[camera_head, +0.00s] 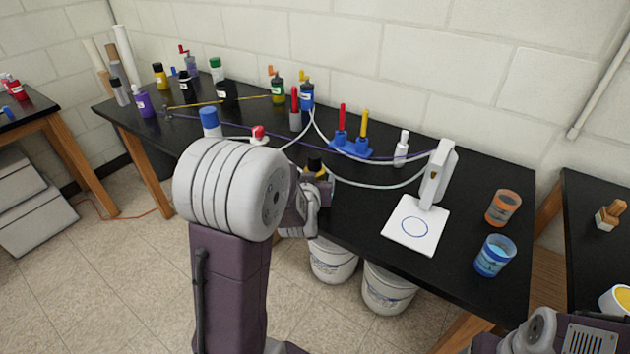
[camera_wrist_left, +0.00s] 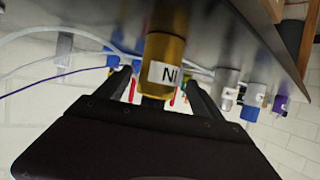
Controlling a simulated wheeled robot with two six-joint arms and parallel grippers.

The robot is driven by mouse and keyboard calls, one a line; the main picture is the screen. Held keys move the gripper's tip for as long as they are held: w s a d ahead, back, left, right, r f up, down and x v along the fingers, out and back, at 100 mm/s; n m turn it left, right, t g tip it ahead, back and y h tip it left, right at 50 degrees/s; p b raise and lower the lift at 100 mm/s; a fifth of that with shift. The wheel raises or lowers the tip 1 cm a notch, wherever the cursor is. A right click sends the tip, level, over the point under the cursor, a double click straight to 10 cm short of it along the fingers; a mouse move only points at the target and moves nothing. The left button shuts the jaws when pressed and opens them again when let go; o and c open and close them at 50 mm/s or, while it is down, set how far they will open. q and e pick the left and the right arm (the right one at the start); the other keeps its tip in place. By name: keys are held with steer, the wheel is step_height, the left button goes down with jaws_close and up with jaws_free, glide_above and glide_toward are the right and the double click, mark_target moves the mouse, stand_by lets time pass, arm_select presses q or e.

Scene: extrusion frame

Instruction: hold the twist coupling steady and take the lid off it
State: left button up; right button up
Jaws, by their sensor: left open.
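A gold cylinder with a white label reading "NI" (camera_wrist_left: 164,62) appears to be the twist coupling. The left wrist view is upside down, with the table at the top. A dark end, perhaps the lid (camera_wrist_left: 152,103), faces my left gripper (camera_wrist_left: 158,88). That gripper is open, with one finger on each side of the cylinder; whether they touch it I cannot tell. In the head view the cylinder's black top (camera_head: 315,164) shows just behind my left wrist, which hides most of it. My right forearm is at the bottom right; its gripper is out of view.
The black table (camera_head: 365,205) holds bottles at the back left, a blue stand (camera_head: 350,147) with red and yellow sticks, a white device (camera_head: 437,172) with a plate, and orange (camera_head: 503,207) and blue (camera_head: 494,256) cups. Cables cross the middle. White buckets (camera_head: 388,289) stand below.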

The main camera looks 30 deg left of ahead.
arm_select(q)
steer(key=shift+w+a+f, duration=0.1)
steer(key=shift+w+f, duration=0.1)
steer(key=shift+w, duration=0.05)
steer(key=x, duration=0.4)
steer(key=shift+w+f+b, duration=0.25)
steer(key=shift+w+b, duration=0.05)
steer(key=shift+s+r, duration=0.1)
jaws_close()
step_height(320, 180, up, 5)
steer(key=shift+p, duration=0.9)
steer(key=d+r+p, duration=0.5)
steer(key=d+r, duration=0.1)
steer(key=d, duration=0.5)
steer(key=shift+d, duration=0.4)
steer(key=c, duration=0.7)
jaws_free()
jaws_close()
